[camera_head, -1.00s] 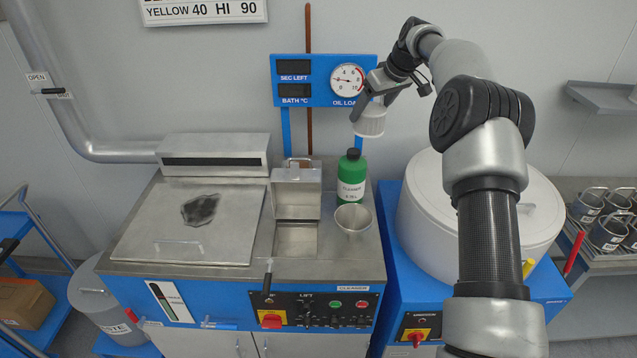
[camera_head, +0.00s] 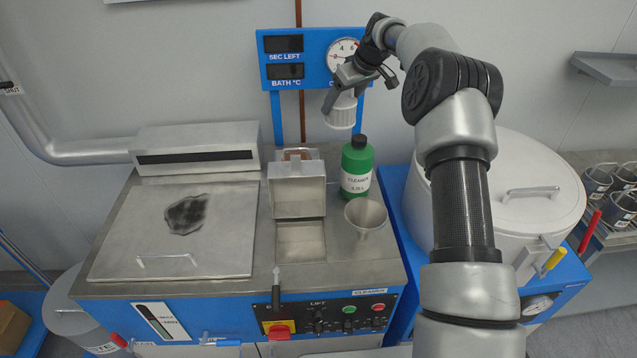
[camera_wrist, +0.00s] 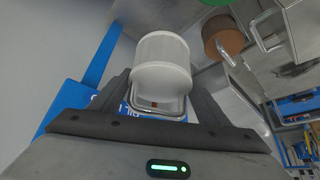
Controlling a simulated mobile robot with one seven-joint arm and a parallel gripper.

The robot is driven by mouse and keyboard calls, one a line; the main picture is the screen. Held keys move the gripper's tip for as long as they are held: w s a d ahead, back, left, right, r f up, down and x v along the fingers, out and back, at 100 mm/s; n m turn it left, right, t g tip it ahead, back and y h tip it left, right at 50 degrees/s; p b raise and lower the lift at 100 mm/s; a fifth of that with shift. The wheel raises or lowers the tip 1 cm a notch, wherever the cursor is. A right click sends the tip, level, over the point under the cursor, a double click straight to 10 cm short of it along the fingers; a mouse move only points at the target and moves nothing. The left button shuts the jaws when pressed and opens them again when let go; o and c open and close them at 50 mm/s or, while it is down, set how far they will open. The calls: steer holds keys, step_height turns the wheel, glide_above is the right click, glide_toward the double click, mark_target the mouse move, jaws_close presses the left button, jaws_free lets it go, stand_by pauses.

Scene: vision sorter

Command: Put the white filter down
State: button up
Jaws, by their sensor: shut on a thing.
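The white filter (camera_head: 342,110) is a ribbed white cylinder hanging below my gripper (camera_head: 341,92), in the air in front of the blue gauge panel. In the wrist view the filter (camera_wrist: 161,62) sits between the two dark fingers, with a wire handle at its near end; my gripper (camera_wrist: 158,108) is shut on it. In the head view the filter is above and slightly left of the green cleaner bottle (camera_head: 356,170), apart from it. The finger contact on the handle is partly hidden.
A metal funnel (camera_head: 365,216) stands at the machine top's right. An open hatch (camera_head: 298,240) with a raised lid (camera_head: 296,190) is left of the bottle. A closed steel lid (camera_head: 175,232) covers the left side. A large white drum (camera_head: 540,175) stands right.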

glide_above(337, 164)
step_height(337, 164, down, 16)
steer(key=shift+w+r+b, duration=0.15)
steer(key=shift+r+b, duration=0.05)
steer(key=shift+b, duration=0.15)
steer(key=shift+f, duration=0.25)
steer(key=o, duration=1.2)
steer(key=shift+r, duration=0.1)
steer(key=shift+c, duration=0.2)
